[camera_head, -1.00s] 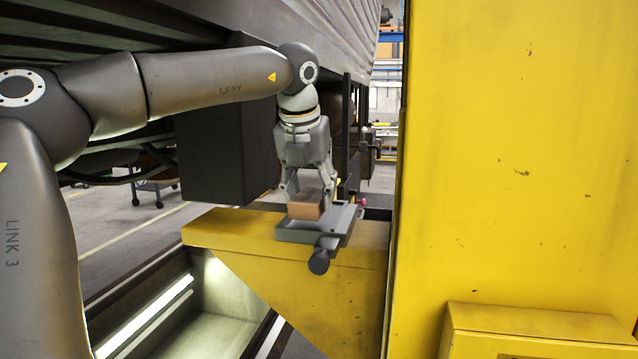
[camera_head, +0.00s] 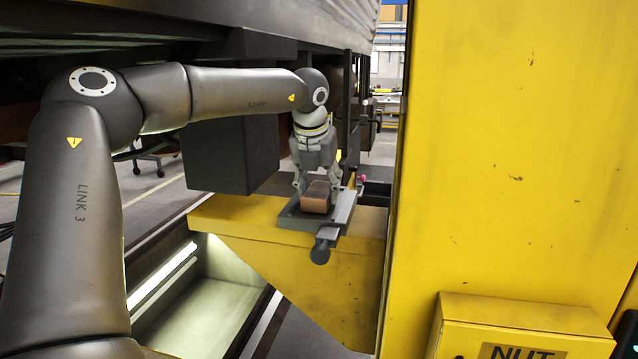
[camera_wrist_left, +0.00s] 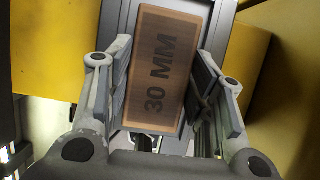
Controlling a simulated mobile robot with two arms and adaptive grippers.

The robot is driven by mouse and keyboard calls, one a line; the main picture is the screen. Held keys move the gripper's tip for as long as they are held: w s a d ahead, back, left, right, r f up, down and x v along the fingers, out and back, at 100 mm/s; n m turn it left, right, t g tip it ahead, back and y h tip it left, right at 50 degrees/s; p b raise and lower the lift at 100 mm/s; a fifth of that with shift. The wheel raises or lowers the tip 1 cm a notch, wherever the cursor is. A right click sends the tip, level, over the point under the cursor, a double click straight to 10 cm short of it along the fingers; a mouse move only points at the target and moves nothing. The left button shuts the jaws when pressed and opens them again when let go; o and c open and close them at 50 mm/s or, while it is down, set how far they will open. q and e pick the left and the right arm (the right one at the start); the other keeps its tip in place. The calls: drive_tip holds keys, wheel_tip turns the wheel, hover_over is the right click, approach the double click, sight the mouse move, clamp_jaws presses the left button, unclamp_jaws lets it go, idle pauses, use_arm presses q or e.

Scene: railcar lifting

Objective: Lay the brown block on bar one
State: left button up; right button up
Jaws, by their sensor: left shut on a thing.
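The brown block (camera_head: 316,197) is between the fingers of my left gripper (camera_head: 317,190), low over the grey metal bar (camera_head: 290,221) on the yellow bracket. The block appears to rest on the bar's flat top, though any small gap under it cannot be made out. In the left wrist view the block (camera_wrist_left: 158,70) reads "30 MM", with a gripper pad along each side and the grey bar (camera_wrist_left: 222,28) behind it. My left gripper is shut on the block. My right gripper is out of view.
The yellow bracket (camera_head: 240,225) juts left from a tall yellow column (camera_head: 510,150). A dark box (camera_head: 228,155) hangs under the railcar (camera_head: 310,22), close left of my gripper. A yellow box marked "NUT" (camera_head: 515,320) stands at lower right. A lit pit lies below the bracket.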

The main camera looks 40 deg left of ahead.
use_arm(q)
drive_tip(key=shift+d+f, duration=0.1)
drive_tip(key=shift+f, duration=0.05)
drive_tip(key=o, duration=1.2)
drive_tip(key=shift+c, duration=0.2)
